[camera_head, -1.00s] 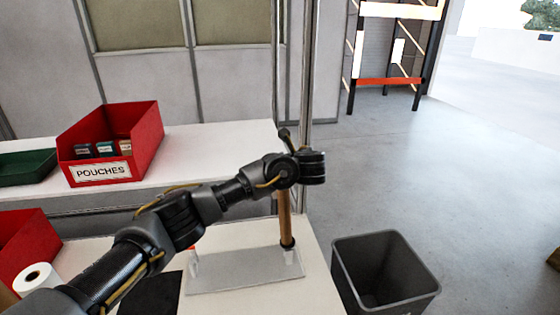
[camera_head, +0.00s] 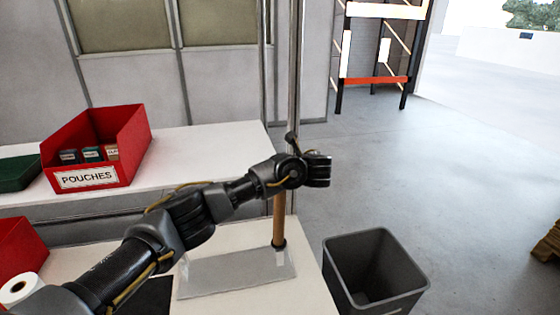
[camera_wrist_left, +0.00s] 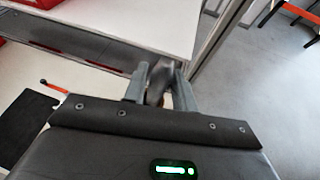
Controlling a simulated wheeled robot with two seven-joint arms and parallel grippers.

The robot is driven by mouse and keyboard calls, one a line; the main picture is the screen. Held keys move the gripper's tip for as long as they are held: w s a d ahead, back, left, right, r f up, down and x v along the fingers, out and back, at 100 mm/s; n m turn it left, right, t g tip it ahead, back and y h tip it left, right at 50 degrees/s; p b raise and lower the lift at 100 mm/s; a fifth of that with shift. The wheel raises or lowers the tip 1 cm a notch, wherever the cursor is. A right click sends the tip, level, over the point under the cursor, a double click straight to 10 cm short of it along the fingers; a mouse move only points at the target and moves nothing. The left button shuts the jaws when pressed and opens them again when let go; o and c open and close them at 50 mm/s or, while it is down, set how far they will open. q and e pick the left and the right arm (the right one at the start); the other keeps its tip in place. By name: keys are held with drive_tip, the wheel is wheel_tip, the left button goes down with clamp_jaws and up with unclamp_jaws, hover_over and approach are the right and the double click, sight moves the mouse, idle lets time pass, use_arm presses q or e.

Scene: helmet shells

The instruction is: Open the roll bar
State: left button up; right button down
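No part is clearly recognisable as the roll bar. A brown upright post (camera_head: 279,215) with a dark collar stands at the back right corner of a grey plate (camera_head: 235,274) on the near table. My left arm crosses in front of its top, and a small dark knob (camera_head: 291,137) shows above my wrist. In the left wrist view the two grey fingers of my left gripper (camera_wrist_left: 159,82) stand apart. A blurred dark piece (camera_wrist_left: 157,82) shows between them; I cannot tell if they grip it. My right gripper is not in view.
A red POUCHES bin (camera_head: 97,150) and a green tray (camera_head: 20,172) stand on the rear white table (camera_head: 200,150). A grey waste bin (camera_head: 372,268) stands right of the near table. A white roll (camera_head: 22,288) lies at the near left.

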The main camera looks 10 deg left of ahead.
use_arm(q)
drive_tip(key=shift+o, duration=1.2)
drive_tip(key=shift+w+r, duration=0.1)
drive_tip(key=shift+w, duration=0.05)
drive_tip(key=shift+r, duration=0.1)
